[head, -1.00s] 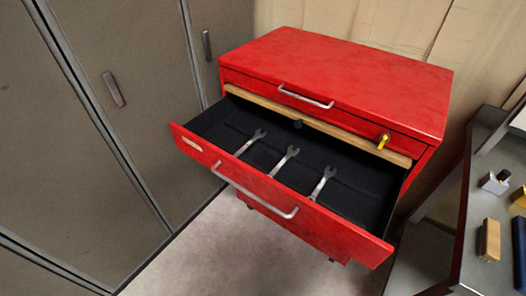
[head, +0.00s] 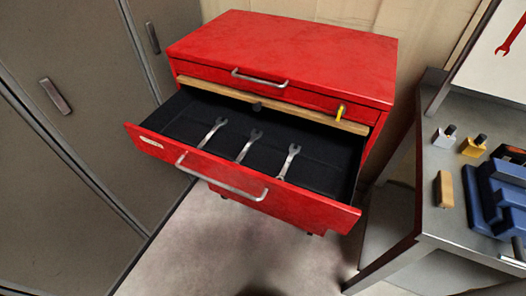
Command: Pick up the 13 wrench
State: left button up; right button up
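Three open-ended wrenches lie apart in the black-lined open drawer (head: 325,172) of the red tool cabinet (head: 290,45). They are a left wrench (head: 212,132), a middle wrench (head: 248,146) and a right wrench (head: 288,162). All are silver-grey, with their open jaws towards the back of the drawer. Their near ends lie close to the drawer's front panel, and the panel partly hides them. No size marks are readable, so I cannot tell which is the 13. Neither of my grippers is in view.
A grey workbench (head: 436,220) stands at the right with a wooden block (head: 444,188), two small bottles and a blue tool (head: 495,195) on it. Grey lockers (head: 70,150) stand at the left. Floor (head: 240,245) in front of the drawer is clear.

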aim_at(294, 152)
jog(key=u, duration=1.5)
jog(key=k, duration=1.65)
jog(key=z, duration=1.9)
jog(key=i, duration=0.55)
jog(key=z, duration=0.05)
